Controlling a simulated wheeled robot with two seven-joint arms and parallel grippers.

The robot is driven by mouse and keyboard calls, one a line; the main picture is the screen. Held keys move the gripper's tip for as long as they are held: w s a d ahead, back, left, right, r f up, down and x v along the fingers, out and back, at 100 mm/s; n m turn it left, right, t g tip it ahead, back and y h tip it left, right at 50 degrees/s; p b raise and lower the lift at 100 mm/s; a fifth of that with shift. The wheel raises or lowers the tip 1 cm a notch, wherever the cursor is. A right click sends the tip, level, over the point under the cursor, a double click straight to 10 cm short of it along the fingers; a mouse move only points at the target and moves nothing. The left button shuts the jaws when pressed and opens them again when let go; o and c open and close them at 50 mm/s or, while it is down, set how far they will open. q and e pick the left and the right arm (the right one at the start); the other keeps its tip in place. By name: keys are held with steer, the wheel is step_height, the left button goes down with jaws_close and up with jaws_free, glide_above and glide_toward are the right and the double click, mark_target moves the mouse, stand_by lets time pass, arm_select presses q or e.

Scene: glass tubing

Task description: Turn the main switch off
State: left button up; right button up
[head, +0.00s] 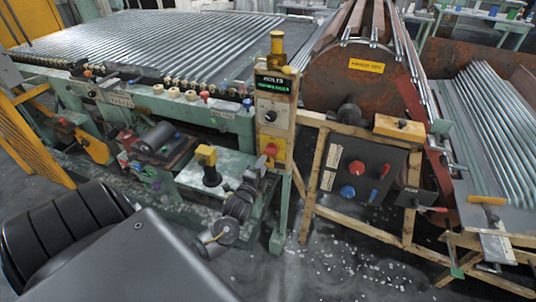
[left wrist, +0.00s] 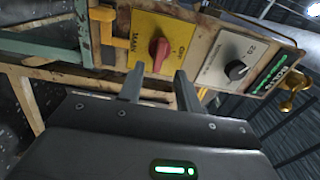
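The main switch is a red rotary knob (left wrist: 158,52) on a yellow plate marked MAIN in the left wrist view. In the head view the red knob (head: 270,150) sits low on the tan control post. My left gripper (left wrist: 158,72) is open, its two dark fingers spread apart with nothing between them. Its tips point at the yellow plate and lie just short of the knob, one to each side in the picture; contact does not show. In the head view my left gripper (head: 262,168) is small and dark, just below the switch. My right gripper is not in view.
Above the switch on the post are a black dial (left wrist: 236,69), a green display (head: 272,84) and a yellow beacon (head: 277,46). A rusty drum (head: 330,88) and a dark button panel (head: 340,172) stand to the right. A table of glass tubes (head: 170,40) lies behind.

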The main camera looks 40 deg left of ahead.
mark_target(269, 153)
arm_select(q)
steer(key=x, duration=0.6)
steer(key=shift+w+a, duration=0.15)
steer(key=shift+w, duration=0.1)
jaws_close()
